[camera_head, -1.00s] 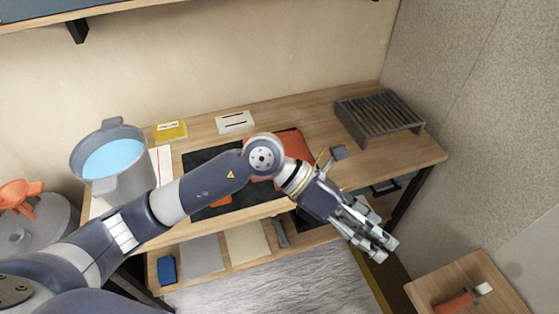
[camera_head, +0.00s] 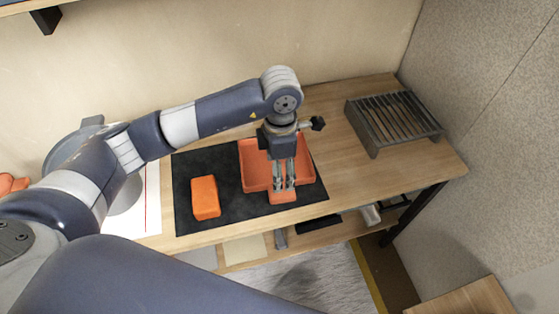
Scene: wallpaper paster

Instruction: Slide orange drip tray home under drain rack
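The orange drip tray (camera_head: 255,178) lies on a black mat (camera_head: 235,215) on the wooden desk, with a short tab at its front edge. The grey slatted drain rack (camera_head: 372,138) stands apart from it on the right part of the desk, with bare wood between. My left gripper (camera_head: 284,188) points down over the tray's front, its fingertips near the tab. A narrow gap shows between its fingers; whether they grip the tab or only stand beside it cannot be told. The arm and gripper hide part of the tray. My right gripper is out of view.
An orange block (camera_head: 206,198) lies on the mat left of the tray. A white sheet (camera_head: 147,205) and a grey bucket, mostly hidden by my arm, are farther left. The wood between mat and rack (camera_head: 345,165) is clear. A shelf with several items runs below.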

